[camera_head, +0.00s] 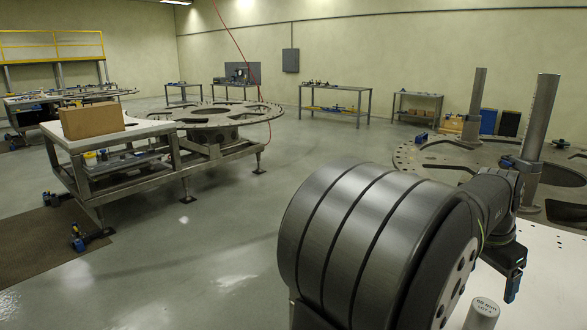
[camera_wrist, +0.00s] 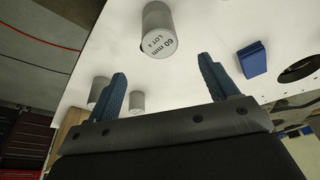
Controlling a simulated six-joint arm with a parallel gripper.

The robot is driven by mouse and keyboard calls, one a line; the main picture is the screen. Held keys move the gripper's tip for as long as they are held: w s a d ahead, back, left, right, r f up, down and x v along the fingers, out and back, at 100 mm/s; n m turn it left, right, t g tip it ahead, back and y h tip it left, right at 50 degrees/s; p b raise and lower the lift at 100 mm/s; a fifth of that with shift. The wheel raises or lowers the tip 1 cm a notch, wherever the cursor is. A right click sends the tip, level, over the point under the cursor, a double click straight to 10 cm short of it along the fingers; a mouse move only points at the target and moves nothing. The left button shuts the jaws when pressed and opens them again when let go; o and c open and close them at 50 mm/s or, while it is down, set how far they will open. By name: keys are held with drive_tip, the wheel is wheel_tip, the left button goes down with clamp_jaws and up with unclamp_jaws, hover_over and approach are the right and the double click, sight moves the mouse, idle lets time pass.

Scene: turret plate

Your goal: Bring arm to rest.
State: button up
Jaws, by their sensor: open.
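My gripper (camera_head: 514,282) hangs at the right in the head view, over the white table top (camera_head: 545,300). In the wrist view my gripper (camera_wrist: 162,75) shows two blue ridged fingers spread wide, with nothing held between them. A grey cylinder marked "60 mm LOT 4" (camera_wrist: 158,32) stands on the white surface beyond the fingertips, apart from them. A marked grey cylinder (camera_head: 482,314) also shows at the bottom edge of the head view. My own arm hides much of the table in the head view.
Two smaller grey cylinders (camera_wrist: 137,102) lie near the left finger, one partly hidden. A blue block (camera_wrist: 253,60) sits right of the right finger. A large slotted plate (camera_head: 440,158) with upright posts (camera_head: 540,115) stands behind my arm. A cardboard box (camera_head: 92,120) sits on a far bench.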

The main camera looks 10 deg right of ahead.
sight(485, 307)
drive_tip(key=x, duration=1.2)
drive_tip(key=shift+f, duration=0.2)
drive_tip(key=shift+r, duration=0.3)
drive_tip(key=w+v, duration=0.1)
drive_tip(key=v, duration=1.6)
drive_tip(key=x, duration=1.1)
drive_tip(key=s+x, duration=0.1)
drive_tip(key=x, duration=0.5)
drive_tip(key=shift+a+f, duration=0.1)
wheel_tip(485, 307, up, 8)
drive_tip(key=shift+f, duration=0.15)
drive_tip(key=s+d, duration=0.5)
drive_tip(key=d, duration=0.5)
drive_tip(key=shift+f, duration=0.2)
drive_tip(key=shift+d, duration=0.15)
